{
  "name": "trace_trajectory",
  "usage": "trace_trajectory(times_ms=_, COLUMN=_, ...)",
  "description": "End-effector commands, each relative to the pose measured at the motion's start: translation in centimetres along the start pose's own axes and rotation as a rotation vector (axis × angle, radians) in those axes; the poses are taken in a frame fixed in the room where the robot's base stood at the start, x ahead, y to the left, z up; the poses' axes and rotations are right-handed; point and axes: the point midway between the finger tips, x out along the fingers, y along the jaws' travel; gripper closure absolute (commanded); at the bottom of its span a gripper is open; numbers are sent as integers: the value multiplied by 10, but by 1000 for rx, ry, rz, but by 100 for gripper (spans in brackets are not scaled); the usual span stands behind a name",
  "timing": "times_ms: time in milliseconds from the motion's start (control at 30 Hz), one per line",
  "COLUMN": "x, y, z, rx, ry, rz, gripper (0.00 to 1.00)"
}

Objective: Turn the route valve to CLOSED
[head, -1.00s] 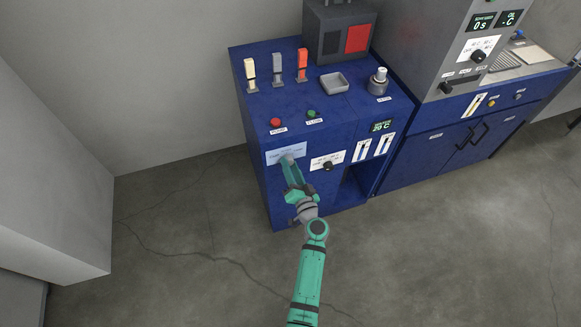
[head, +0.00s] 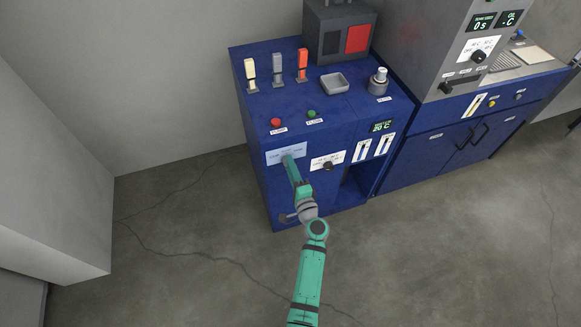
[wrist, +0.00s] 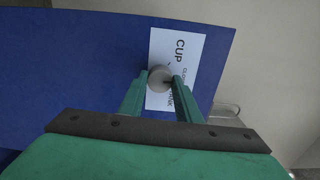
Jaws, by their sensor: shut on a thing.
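The route valve is a round grey knob (wrist: 159,76) on a pale label plate (wrist: 158,47) on the blue cabinet's front. In the wrist view the plate reads CUP at one end, with CLOSED and TANK partly readable beside the knob. My gripper (wrist: 160,84) is shut on the knob, with one green finger at each side. In the head view my gripper (head: 288,161) reaches the label plate (head: 275,154) from below and hides the knob. I cannot tell which position the knob's pointer marks.
Right of the plate is another dark dial (head: 328,166) on a white label. A red button (head: 276,122) and a green button (head: 311,113) sit on the cabinet top above. A grey handle (head: 288,217) is low on the front, near my wrist.

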Motion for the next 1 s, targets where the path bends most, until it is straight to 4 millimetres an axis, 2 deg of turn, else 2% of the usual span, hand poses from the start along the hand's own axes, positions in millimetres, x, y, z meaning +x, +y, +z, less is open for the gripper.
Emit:
trace_trajectory(times_ms=300, x=0, y=0, z=0, rx=100, ry=0, rz=0, gripper=92)
trace_trajectory(times_ms=800, x=1, y=0, z=1, rx=115, ry=-1, rz=0, gripper=92)
trace_trajectory(times_ms=833, x=1, y=0, z=1, rx=114, ry=-1, rz=0, gripper=62)
trace_trajectory(times_ms=867, x=1, y=0, z=1, rx=114, ry=-1, rz=0, gripper=55)
trace_trajectory(times_ms=900, x=1, y=0, z=1, rx=114, ry=-1, rz=0, gripper=51)
trace_trajectory(times_ms=1000, x=0, y=0, z=0, rx=114, ry=-1, rz=0, gripper=51)
